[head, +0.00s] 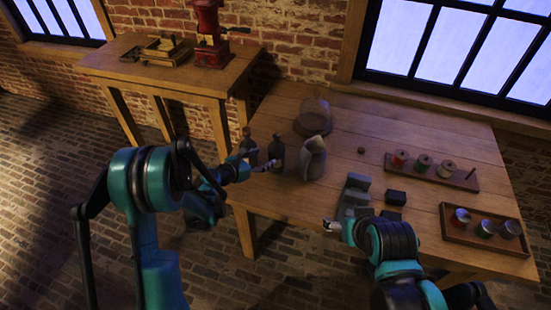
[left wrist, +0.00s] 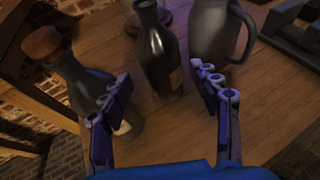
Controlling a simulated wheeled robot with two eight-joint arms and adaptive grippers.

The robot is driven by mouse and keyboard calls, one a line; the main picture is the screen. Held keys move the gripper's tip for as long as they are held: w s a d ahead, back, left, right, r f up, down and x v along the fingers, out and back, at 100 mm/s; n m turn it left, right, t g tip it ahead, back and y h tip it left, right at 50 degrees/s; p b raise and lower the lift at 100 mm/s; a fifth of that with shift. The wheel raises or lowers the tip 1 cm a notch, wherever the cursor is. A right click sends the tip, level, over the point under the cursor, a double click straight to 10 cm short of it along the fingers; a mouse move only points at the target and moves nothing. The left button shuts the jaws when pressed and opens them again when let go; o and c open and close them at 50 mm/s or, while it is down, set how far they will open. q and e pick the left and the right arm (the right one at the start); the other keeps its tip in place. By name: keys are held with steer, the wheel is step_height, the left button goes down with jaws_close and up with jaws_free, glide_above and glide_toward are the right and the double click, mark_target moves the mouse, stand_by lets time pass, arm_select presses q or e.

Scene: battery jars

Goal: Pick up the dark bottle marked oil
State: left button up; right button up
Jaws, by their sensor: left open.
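Two dark bottles stand on the table by its left edge. One dark bottle (head: 277,152) is open-necked; in the left wrist view (left wrist: 157,58) it stands ahead, between the lines of the fingers, with a pale label edge at its right. The other bottle (head: 247,143) has a cork-coloured stopper; in the left wrist view (left wrist: 82,85) it is partly hidden behind the left finger. I cannot read either label. My left gripper (head: 257,162) is open and empty, close to both bottles. My right gripper (head: 332,227) is at the table's front edge; its jaws are too small to judge.
A grey jug (head: 313,160) stands just right of the open-necked bottle. A glass dome (head: 313,115) is behind. Grey blocks (head: 355,190) and spool trays (head: 470,183) lie to the right. A side table (head: 120,64) holds a red grinder (head: 208,45).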

mark_target(276, 151)
arm_select(q)
steer(key=b+x, duration=0.2)
steer(key=x, duration=0.7)
steer(key=shift+r, duration=0.1)
steer(key=c, duration=1.1)
steer(key=shift+r, duration=0.1)
steer(key=shift+c, duration=0.2)
